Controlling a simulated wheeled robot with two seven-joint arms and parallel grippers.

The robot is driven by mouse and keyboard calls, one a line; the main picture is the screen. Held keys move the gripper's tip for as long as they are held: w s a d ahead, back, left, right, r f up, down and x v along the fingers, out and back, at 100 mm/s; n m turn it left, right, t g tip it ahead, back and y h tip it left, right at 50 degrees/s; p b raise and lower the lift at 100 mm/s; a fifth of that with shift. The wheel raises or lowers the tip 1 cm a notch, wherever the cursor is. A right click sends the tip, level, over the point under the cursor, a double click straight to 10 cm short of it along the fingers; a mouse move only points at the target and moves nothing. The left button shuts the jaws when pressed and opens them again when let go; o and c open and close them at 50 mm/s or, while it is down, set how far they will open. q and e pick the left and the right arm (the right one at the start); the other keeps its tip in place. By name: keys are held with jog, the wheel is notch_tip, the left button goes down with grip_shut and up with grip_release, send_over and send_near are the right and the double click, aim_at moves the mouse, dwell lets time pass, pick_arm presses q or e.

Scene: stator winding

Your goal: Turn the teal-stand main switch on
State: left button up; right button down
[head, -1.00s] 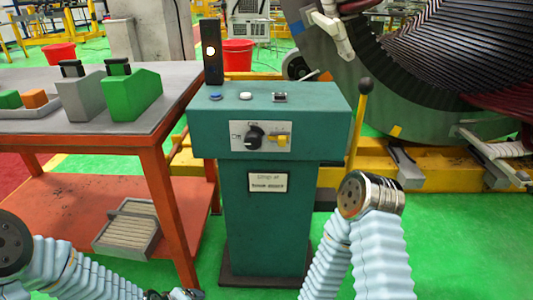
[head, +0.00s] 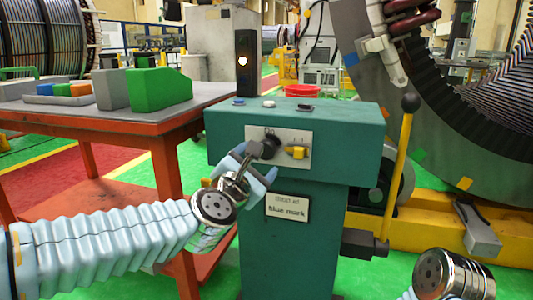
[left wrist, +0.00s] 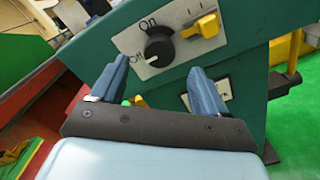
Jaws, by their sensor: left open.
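The teal stand (head: 290,235) stands in the middle of the head view. A light panel (head: 302,155) on its front carries a black rotary knob (head: 271,144) and a yellow switch (head: 297,152). In the left wrist view the black knob (left wrist: 158,48) sits between the words Off, at its left, and On, above it; its light mark appears to point toward Off. My left gripper (head: 254,163) is open in front of the panel, just below the knob; its blue fingertips (left wrist: 160,66) are apart with nothing between them. My right wrist shows at the lower right; its gripper is out of view.
A black post with a lit lamp (head: 243,62) and several buttons are on the stand's top. A red table (head: 110,118) with green and grey blocks is at left. A yellow lever with a black ball (head: 410,103) rises at right, before the large stator.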

aim_at(265, 151)
pick_arm(q)
jog(key=x, duration=0.6)
jog(key=shift+w+p, duration=0.3)
jog(key=c, duration=1.1)
